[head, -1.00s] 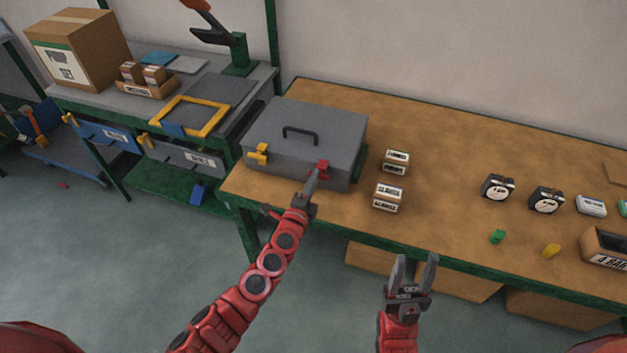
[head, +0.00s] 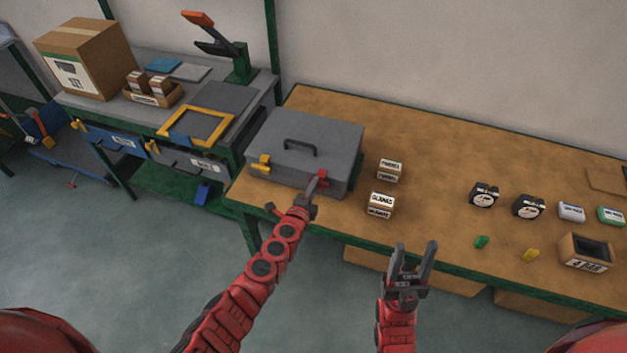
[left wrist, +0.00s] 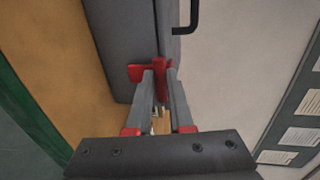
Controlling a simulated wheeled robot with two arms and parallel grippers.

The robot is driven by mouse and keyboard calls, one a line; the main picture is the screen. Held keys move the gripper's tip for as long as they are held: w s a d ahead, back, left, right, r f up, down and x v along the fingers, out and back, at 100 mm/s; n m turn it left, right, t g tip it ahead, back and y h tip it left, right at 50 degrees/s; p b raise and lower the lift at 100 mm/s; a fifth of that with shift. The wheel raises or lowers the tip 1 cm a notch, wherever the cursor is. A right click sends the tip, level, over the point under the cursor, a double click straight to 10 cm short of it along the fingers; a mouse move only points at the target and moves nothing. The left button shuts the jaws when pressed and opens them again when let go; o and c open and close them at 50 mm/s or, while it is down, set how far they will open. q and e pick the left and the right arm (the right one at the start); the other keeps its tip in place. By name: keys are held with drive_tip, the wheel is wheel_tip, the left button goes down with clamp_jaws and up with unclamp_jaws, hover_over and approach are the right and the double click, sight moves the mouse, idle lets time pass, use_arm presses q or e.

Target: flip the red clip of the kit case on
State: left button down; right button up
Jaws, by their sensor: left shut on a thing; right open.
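The grey kit case (head: 306,142) stands closed at the left end of the wooden table, with a dark handle (head: 300,148) on its lid. A yellow clip (head: 261,165) is on its front left and the red clip (head: 323,178) on its front right. In the left wrist view the red clip (left wrist: 150,71) sits across the seam between lid and body. My left gripper (head: 314,190) is at the red clip, its fingers (left wrist: 163,88) shut on part of it. My right gripper (head: 414,262) is open and empty in front of the table edge.
Two small labelled boxes (head: 381,204) stand right of the case. Dark gauges (head: 484,195), a green piece (head: 482,242), a yellow piece (head: 531,255) and an open box (head: 586,251) are further right. A workbench with a yellow frame (head: 196,126) adjoins at left.

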use_arm(q)
drive_tip(key=c, duration=0.8)
unclamp_jaws()
drive_tip(key=b+v, duration=0.1)
drive_tip(key=v, duration=1.6)
drive_tip(key=shift+s, duration=0.2)
drive_tip(key=shift+a, duration=0.1)
